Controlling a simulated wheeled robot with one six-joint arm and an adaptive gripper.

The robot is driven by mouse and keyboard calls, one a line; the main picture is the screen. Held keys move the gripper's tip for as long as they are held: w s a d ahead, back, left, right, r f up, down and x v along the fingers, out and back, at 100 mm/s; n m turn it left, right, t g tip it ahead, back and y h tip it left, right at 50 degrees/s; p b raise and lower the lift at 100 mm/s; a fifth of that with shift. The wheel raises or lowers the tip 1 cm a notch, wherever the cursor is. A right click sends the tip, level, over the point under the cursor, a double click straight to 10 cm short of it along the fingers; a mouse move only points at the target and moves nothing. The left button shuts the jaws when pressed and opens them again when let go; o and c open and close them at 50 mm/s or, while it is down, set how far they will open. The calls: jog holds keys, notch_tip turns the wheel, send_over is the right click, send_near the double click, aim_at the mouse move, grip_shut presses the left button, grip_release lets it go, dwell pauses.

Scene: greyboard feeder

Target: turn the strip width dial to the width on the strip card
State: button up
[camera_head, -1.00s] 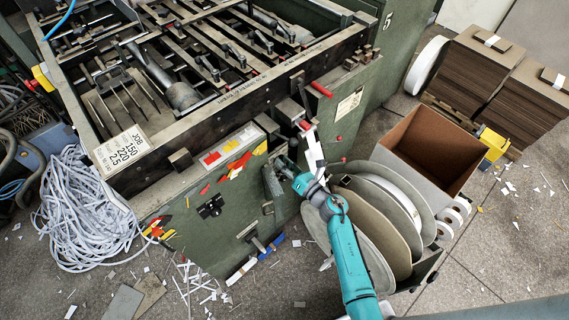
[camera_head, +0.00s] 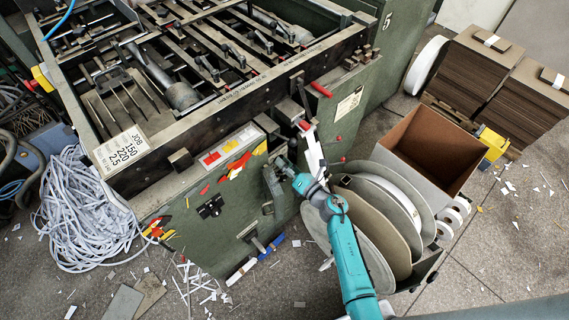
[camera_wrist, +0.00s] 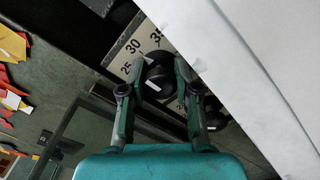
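In the wrist view a black knob (camera_wrist: 160,80) with a small white mark stands in front of a pale scale plate (camera_wrist: 140,42) reading 25, 30 and 35. My gripper (camera_wrist: 159,66) has its fingers on either side of the knob, with narrow gaps seeming to show; firm contact cannot be made out. Its pointer is not clear. In the head view my gripper (camera_head: 279,170) is at the green machine's side, hiding the dial.
A white strip (camera_wrist: 245,70) covers the right of the wrist view, close to my fingers. Large reels (camera_head: 372,215) stand right beside my arm, with an open brown box (camera_head: 432,145) behind. Red-tipped levers (camera_head: 320,90) stick out above. Scraps litter the floor.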

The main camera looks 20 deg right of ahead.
jog(key=o, duration=0.4)
jog(key=shift+c, duration=0.2)
jog(key=v, duration=1.2)
jog(key=s+a+r+m+h, duration=0.1)
jog(key=s+r+m, duration=0.4)
jog(key=s+m, duration=0.5)
jog(key=s+a+r+m+g+h, duration=0.1)
jog(key=s+a+r+m+h, duration=0.1)
jog(key=s+r+m, duration=0.4)
jog(key=s+a+r+m+h, duration=0.1)
jog(key=s+r+m+h, duration=0.2)
jog(key=s+m, duration=1.2)
jog(key=s+r, duration=0.3)
jog(key=s, duration=0.3)
jog(key=shift+a+r+g+h, duration=0.25)
jog(key=shift+g+h, duration=0.15)
